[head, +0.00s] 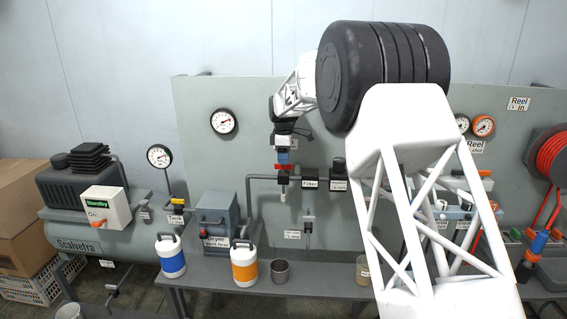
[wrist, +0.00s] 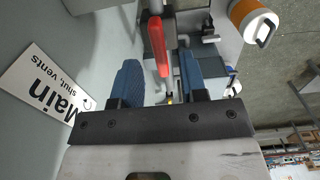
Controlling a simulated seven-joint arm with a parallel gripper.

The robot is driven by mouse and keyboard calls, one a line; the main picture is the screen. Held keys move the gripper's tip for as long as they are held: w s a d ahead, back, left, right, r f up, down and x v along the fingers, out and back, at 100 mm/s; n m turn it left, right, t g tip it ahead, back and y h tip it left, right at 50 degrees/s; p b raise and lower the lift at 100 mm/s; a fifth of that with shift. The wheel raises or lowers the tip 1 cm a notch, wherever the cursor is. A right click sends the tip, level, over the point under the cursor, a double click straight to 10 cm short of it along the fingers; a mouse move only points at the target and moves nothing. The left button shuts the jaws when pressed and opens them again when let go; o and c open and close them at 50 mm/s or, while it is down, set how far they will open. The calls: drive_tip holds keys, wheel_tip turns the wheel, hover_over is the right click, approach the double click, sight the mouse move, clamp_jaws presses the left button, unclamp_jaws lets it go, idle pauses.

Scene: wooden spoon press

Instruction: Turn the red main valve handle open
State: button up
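The red main valve handle (wrist: 158,46) shows in the wrist view as a long bar, just beyond and partly between my blue fingertips. My gripper (wrist: 158,68) is open, with visible gaps between the handle and both fingers. In the head view my gripper (head: 284,150) is at the pipe on the grey panel, with a bit of the red handle (head: 284,167) showing just below it. The gripper and wrist hide much of the valve there. A white sign reading "Main" (wrist: 45,88) is at the left in the wrist view.
A grey pipe (head: 262,177) and a filter unit (head: 310,184) lie close to the valve. A grey dryer box (head: 216,217) and an orange-banded bottle (head: 244,265) stand below left. Gauges (head: 224,121) are on the panel. My white arm hides part of the right side.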

drive_tip(key=shift+r, duration=2.45)
drive_tip(key=shift+s+d+r, duration=0.2)
drive_tip(key=s+d+r+m, duration=0.3)
drive_tip(key=s+d, duration=0.3)
drive_tip(key=s, duration=0.4)
drive_tip(key=s+d+r+m+t, duration=0.1)
drive_tip(key=s+d+r+m, duration=0.4)
drive_tip(key=s, duration=0.6)
drive_tip(key=s+d+r+m, duration=0.1)
drive_tip(key=s+d+r, duration=0.1)
drive_tip(key=s+d, duration=0.65)
drive_tip(key=s+d+f+m, duration=0.2)
drive_tip(key=s+f+m, duration=0.1)
drive_tip(key=s, duration=0.8)
drive_tip(key=s+d+f+m+t, duration=0.1)
drive_tip(key=s+d+f+m, duration=0.1)
drive_tip(key=s, duration=1)
drive_tip(key=s+d+f+m, duration=0.2)
drive_tip(key=s+f+m, duration=0.2)
drive_tip(key=s, duration=0.7)
drive_tip(key=shift+s+d+f+t, duration=0.25)
drive_tip(key=shift+s+f+t, duration=0.05)
drive_tip(key=shift+f, duration=0.5)
